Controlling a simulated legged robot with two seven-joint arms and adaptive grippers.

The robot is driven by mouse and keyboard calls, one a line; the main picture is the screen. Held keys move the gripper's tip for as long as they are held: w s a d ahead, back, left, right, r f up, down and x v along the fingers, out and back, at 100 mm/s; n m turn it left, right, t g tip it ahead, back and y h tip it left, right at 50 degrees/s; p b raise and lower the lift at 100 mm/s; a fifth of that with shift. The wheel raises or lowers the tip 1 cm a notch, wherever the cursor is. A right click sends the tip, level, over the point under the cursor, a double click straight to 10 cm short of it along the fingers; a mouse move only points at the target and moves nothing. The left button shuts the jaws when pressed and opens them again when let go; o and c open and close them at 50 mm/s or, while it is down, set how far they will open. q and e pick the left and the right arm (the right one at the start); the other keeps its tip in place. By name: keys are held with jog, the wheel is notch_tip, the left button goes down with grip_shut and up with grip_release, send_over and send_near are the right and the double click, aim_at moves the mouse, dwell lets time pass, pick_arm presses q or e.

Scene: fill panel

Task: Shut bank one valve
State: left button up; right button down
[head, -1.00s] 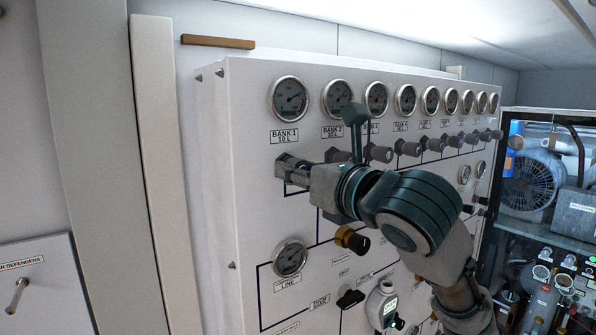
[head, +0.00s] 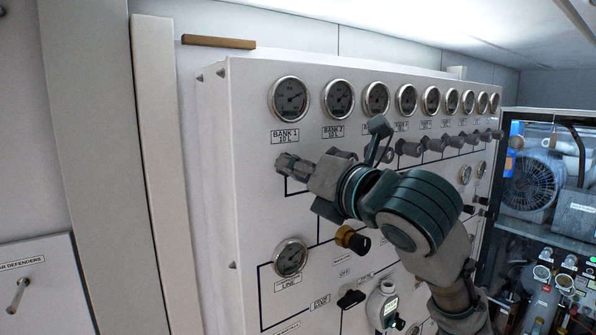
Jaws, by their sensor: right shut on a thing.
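The white fill panel (head: 250,200) carries a row of round gauges with labels under them. The bank one gauge (head: 289,99) is at the far left, above the label "BANK 1 10 L" (head: 285,137). My right gripper (head: 290,166) reaches in from the right, just below that label. Its fingers are closed around the bank one valve knob, which they almost wholly hide. My left gripper is not in view.
Several dark valve knobs (head: 410,148) run in a row to the right, close to my right wrist. Below are a brass-collared knob (head: 351,239), the line gauge (head: 291,257) and a black handle (head: 350,299). A compressor cabinet (head: 540,190) stands at the right.

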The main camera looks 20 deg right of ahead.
jog(key=m, duration=0.5)
jog(key=shift+w+f, duration=0.1)
jog(key=m, duration=0.5)
jog(key=shift+a, duration=0.1)
jog(key=m+b, duration=0.1)
jog(key=m, duration=0.4)
jog(key=shift+f+m, duration=0.1)
jog(key=shift+m, duration=0.3)
jog(key=m+b, duration=0.1)
jog(key=m, duration=0.2)
jog(key=shift+m, duration=0.3)
jog(key=m+b, duration=0.2)
jog(key=m, duration=0.3)
jog(key=m+b, duration=0.2)
jog(key=m, duration=0.3)
jog(key=m+b, duration=0.1)
jog(key=m, duration=0.3)
jog(key=shift+d+r+m+b, duration=0.15)
jog(key=shift+m+b, duration=0.3)
jog(key=shift+m, duration=0.9)
jog(key=shift+d+r+m+b, duration=0.1)
jog(key=shift+m+b, duration=0.35)
jog(key=shift+m, duration=0.9)
